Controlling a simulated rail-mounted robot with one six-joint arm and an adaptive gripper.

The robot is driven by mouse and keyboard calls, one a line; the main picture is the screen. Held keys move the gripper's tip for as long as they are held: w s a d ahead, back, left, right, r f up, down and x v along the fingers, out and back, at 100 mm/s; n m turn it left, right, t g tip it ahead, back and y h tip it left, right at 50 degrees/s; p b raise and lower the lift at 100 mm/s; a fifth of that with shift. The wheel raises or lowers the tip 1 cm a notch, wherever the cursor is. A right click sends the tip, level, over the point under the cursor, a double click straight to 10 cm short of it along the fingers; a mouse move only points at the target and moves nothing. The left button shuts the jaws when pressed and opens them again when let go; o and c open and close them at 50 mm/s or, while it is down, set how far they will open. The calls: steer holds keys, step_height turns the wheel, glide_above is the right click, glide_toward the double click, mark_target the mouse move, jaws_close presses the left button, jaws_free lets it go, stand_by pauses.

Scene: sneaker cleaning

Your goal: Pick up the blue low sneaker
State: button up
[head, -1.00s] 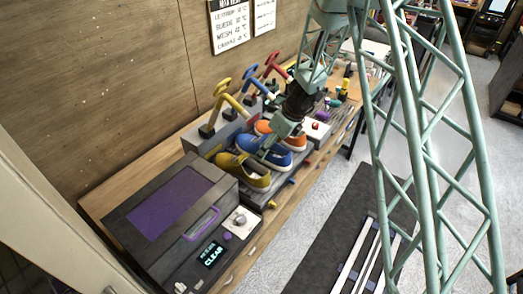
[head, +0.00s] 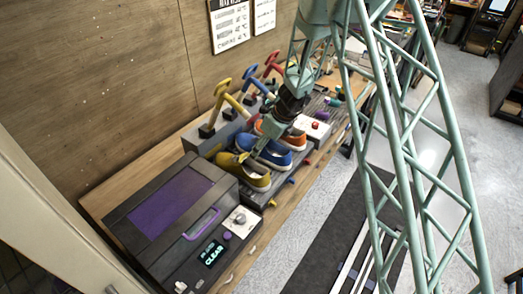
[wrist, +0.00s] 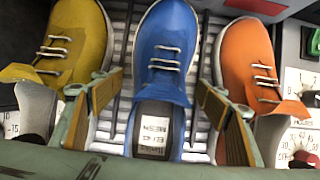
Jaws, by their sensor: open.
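The blue low sneaker (head: 272,152) sits on a grey ribbed rack between a yellow sneaker (head: 243,169) and an orange sneaker (head: 268,128). In the wrist view the blue sneaker (wrist: 163,60) stands in the middle, its toe pointing up the picture and its label showing inside the opening. My gripper (wrist: 160,100) is open and empty, with one finger on each side of the blue sneaker near its opening. In the head view my gripper (head: 252,150) is low over the sneakers, partly covering the blue one. I cannot tell whether the fingers touch it.
The yellow sneaker (wrist: 75,45) and orange sneaker (wrist: 250,65) stand close outside the fingers, so side room is tight. A dark machine with a purple lid panel (head: 175,203) is at front left. Yellow, blue and red handles (head: 272,62) rise behind the rack.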

steer(key=c, duration=1.1)
steer(key=shift+r, duration=0.3)
steer(key=shift+c, duration=0.2)
